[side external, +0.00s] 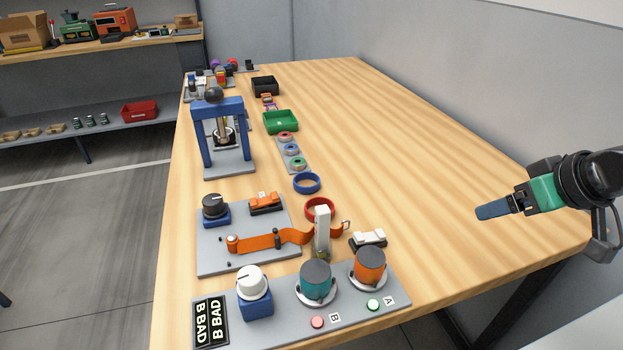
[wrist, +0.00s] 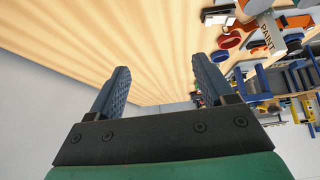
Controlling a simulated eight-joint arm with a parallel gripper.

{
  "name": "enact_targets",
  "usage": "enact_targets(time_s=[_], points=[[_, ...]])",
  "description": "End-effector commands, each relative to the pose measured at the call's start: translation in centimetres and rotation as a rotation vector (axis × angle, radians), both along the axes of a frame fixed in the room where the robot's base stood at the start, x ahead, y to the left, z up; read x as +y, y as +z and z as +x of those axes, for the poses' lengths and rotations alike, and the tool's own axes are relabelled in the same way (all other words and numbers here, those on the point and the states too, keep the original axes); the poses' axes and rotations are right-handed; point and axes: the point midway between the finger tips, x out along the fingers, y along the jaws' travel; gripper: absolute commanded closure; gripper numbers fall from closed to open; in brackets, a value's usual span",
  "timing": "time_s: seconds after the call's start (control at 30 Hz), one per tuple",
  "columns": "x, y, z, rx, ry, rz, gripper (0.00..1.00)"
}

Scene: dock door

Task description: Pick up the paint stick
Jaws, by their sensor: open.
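The paint stick (side external: 322,232) is a pale, upright block standing at the near end of the table, beside the orange strap. In the wrist view, a pale piece marked PAINT (wrist: 268,35) shows at the upper right. My gripper (side external: 492,210) is above the right part of the table, well to the right of the stick and apart from it. In the wrist view, my gripper (wrist: 160,72) has its two blue ridged fingers spread, with nothing between them. The foot of the stick is partly hidden among nearby parts.
A grey panel (side external: 283,314) with knobs and buttons lies in front of the stick. A white rocker switch (side external: 369,239) and a red ring (side external: 320,208) are close by. A blue press frame (side external: 222,132) stands farther back. The table's right half is clear, with a wall beyond.

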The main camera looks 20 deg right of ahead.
Motion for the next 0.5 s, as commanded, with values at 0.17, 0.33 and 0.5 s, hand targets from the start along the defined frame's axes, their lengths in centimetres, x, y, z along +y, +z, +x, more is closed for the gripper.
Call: enact_targets(time_s=[0.17,0.33,0.5], points=[[0.0,0.0,0.0,0.000,0.000,0.000,0.37],[0.0,0.0,0.0,0.001,0.001,0.001,0.37],[1.1,1.2,1.3,0.048,0.011,0.020,0.37]])
